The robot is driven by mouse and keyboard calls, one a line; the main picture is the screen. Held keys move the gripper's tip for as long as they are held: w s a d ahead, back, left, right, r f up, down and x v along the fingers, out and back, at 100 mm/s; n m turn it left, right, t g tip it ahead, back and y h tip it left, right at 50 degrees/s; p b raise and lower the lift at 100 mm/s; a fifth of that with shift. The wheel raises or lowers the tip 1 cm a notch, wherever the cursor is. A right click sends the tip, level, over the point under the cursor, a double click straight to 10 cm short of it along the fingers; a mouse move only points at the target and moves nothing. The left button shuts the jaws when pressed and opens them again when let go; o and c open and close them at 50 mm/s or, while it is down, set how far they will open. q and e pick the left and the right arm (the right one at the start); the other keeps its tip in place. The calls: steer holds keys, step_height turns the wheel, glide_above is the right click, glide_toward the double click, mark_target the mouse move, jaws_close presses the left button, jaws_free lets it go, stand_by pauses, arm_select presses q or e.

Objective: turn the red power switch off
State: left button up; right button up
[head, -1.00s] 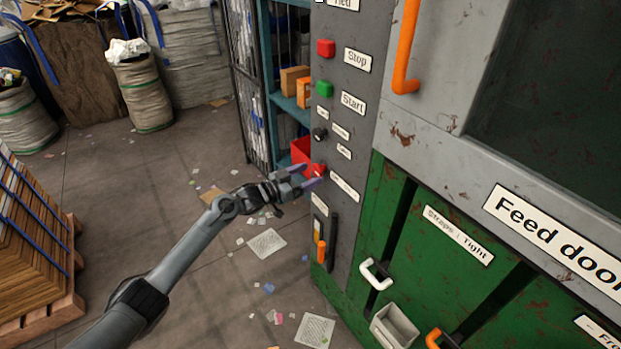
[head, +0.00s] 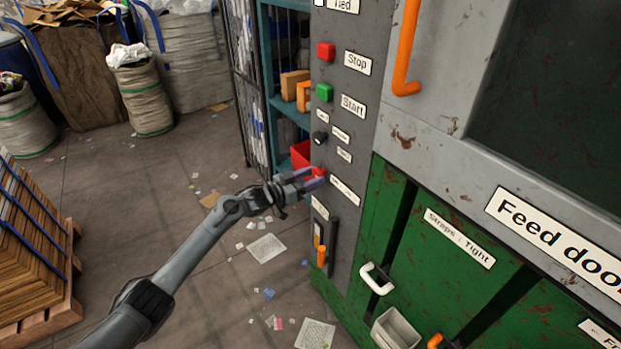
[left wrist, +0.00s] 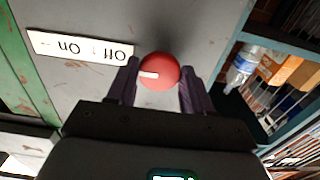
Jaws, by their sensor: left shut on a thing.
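The red power switch (head: 319,172) is a round knob low on the grey control panel, partly hidden by my fingers in the head view. My left gripper (head: 315,179) is at the panel, its purple-tipped fingers on either side of the knob. In the left wrist view, the red knob (left wrist: 160,70) sits between the two fingers, shut on its sides. A white mark on the knob points left, toward the upside-down "Off" and "On" label (left wrist: 80,46). My right gripper is not in view.
Above the switch are a black knob (head: 319,138), a green Start button (head: 324,92) and a red Stop button (head: 326,51). An orange-handled lever (head: 321,255) is below. A shelf rack (head: 284,105) stands just left of the panel. The floor further left has scattered paper.

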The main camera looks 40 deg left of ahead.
arm_select(q)
steer(key=shift+r+n+p, duration=0.15)
steer(key=shift+n+p, duration=0.35)
steer(key=shift+p, duration=0.4)
steer(key=n+p, duration=0.4)
steer(key=p, duration=0.1)
steer(key=shift+r, duration=0.15)
steer(key=shift+d+n+p, duration=0.1)
steer(key=shift+n+p, duration=0.55)
steer(key=shift+n, duration=0.25)
steer(key=n+p, duration=0.1)
steer(key=n, duration=0.1)
steer(key=shift+n+p, duration=0.3)
steer(key=n+p, duration=0.1)
steer(key=n, duration=0.1)
steer(key=shift+n, duration=0.4)
steer(key=n+p, duration=0.1)
steer(key=n, duration=0.2)
steer(key=shift+n, duration=1.3)
